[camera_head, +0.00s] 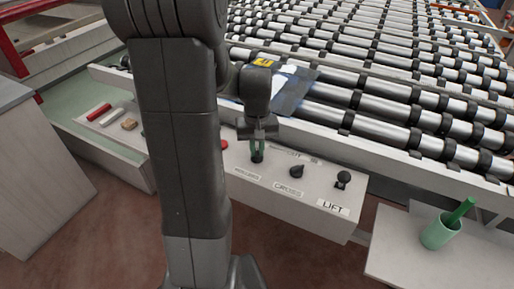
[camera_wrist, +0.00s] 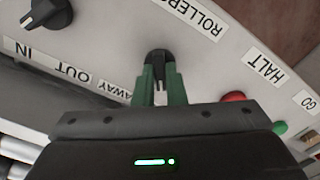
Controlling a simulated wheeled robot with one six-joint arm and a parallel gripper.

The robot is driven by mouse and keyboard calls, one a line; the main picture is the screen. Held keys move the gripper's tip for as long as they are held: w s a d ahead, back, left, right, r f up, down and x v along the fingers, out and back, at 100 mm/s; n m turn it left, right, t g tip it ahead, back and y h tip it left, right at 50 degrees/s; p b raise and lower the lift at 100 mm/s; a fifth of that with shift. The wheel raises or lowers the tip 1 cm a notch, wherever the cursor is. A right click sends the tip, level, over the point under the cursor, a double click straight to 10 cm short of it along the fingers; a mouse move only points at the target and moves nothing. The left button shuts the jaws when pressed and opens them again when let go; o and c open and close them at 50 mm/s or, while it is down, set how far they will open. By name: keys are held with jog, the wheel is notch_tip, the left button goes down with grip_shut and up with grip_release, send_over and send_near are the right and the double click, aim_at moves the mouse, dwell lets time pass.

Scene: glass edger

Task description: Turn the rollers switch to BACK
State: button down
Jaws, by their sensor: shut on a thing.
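The rollers switch is a black rotary knob (camera_wrist: 158,57) on a pale control panel, beside an upside-down ROLLERS label (camera_wrist: 191,13) in the wrist view. My gripper (camera_wrist: 160,78) has its two green fingers closed around the knob. The head view shows the gripper (camera_head: 257,145) coming down from above onto the knob (camera_head: 257,158). An AWAY label (camera_wrist: 114,89) shows at the knob's lower left in the wrist view. No BACK label can be read; my gripper hides part of the panel. The pointer's exact setting is hard to tell.
A cross knob (camera_head: 297,171) and a lift knob (camera_head: 343,178) stand to the right on the panel. A red button (camera_wrist: 233,97) by the HALT label and a green button (camera_wrist: 280,128) are near my gripper. A green cup (camera_head: 437,235) stands on a shelf; rollers (camera_head: 390,105) lie behind.

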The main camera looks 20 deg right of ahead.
aim_at(257, 152)
dwell(0.4)
jog(key=c, duration=1.5)
grip_release()
jog(key=shift+r, duration=0.15)
notch_tip(257, 152, up, 14)
jog(key=shift+f, duration=0.2)
jog(key=shift+f, duration=0.15)
notch_tip(257, 152, down, 14)
jog(key=shift+r, duration=0.15)
jog(key=shift+r, duration=0.1)
